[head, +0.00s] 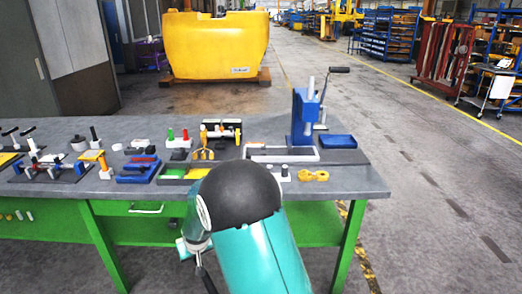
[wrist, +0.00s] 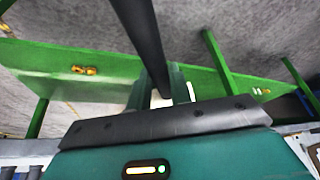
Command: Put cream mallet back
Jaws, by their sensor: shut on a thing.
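My gripper (wrist: 160,88) is shut on a dark rod (wrist: 144,38), which looks like the mallet's handle. The rod runs up and out of the wrist view. A pale patch (wrist: 155,100) shows between the fingers; I cannot tell if it is the mallet's cream head. In the head view, a thin dark rod (head: 206,279) hangs below my arm in front of the bench's near edge. My arm's dark, rounded joint hides part of the bench behind it. I cannot tell the mallet's place on the bench.
The grey bench (head: 345,180) on green legs holds several fixtures. A white block with red and green handles (head: 178,138) stands mid-bench, a blue press (head: 304,118) at right, and orange rings (head: 314,176) near the front right. Yellow pieces (wrist: 84,71) lie on a green surface.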

